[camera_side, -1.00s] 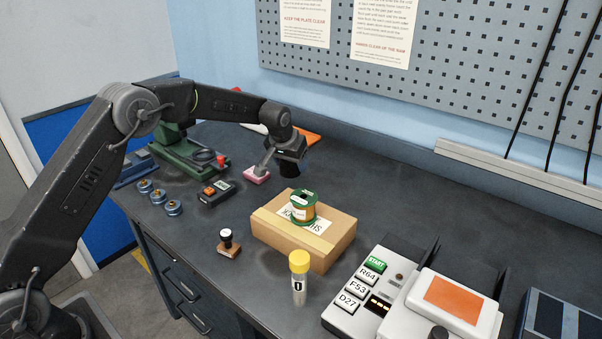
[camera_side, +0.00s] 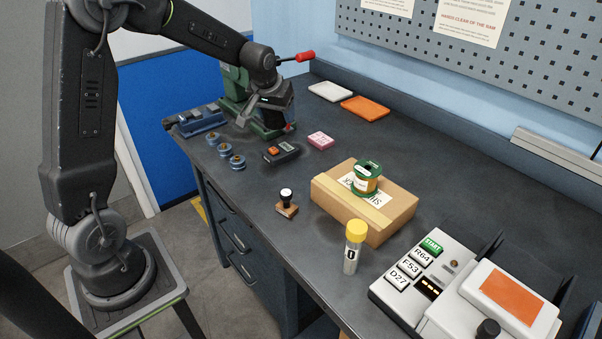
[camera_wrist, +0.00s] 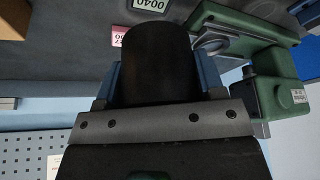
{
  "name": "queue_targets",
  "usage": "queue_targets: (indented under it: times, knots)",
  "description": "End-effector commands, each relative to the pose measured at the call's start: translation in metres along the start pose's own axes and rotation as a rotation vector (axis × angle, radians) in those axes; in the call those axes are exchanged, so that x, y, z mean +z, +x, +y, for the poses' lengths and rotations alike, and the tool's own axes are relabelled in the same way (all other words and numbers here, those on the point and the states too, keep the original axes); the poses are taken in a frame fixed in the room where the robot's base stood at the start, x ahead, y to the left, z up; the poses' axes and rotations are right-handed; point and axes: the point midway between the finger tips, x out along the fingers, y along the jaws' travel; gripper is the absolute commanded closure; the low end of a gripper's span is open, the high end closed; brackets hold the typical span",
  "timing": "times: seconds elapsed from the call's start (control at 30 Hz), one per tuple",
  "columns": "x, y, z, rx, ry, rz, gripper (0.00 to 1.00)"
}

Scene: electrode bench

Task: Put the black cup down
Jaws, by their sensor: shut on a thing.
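My gripper (camera_side: 266,112) is above the back left of the bench, in front of the green press (camera_side: 233,85). In the wrist view its blue fingers are shut on the sides of the black cup (camera_wrist: 156,60), which fills the middle of the picture. In the side view the cup is hard to tell from the dark gripper. The green press (camera_wrist: 285,72) lies to the right of the cup in the wrist view. I cannot tell how far the cup is from the bench top.
A pink block (camera_side: 320,140) and a black device with an orange button (camera_side: 281,152) lie nearby. The back middle holds white (camera_side: 330,91) and orange (camera_side: 365,107) plates.

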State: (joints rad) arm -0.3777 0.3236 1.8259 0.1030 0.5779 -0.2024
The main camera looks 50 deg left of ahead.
Motion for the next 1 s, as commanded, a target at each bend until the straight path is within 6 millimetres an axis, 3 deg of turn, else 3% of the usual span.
queue_targets:
  times: [0.2,0.37,0.8,1.0]
  knots:
    - [0.041,-0.015,-0.031,-0.04,-0.099,0.004,0.6]
    - [0.053,-0.014,-0.033,-0.049,-0.12,0.002,0.6]
    - [0.063,0.039,0.054,-0.048,-0.117,0.0,0.6]
    - [0.065,0.053,0.076,-0.049,-0.121,0.002,0.6]
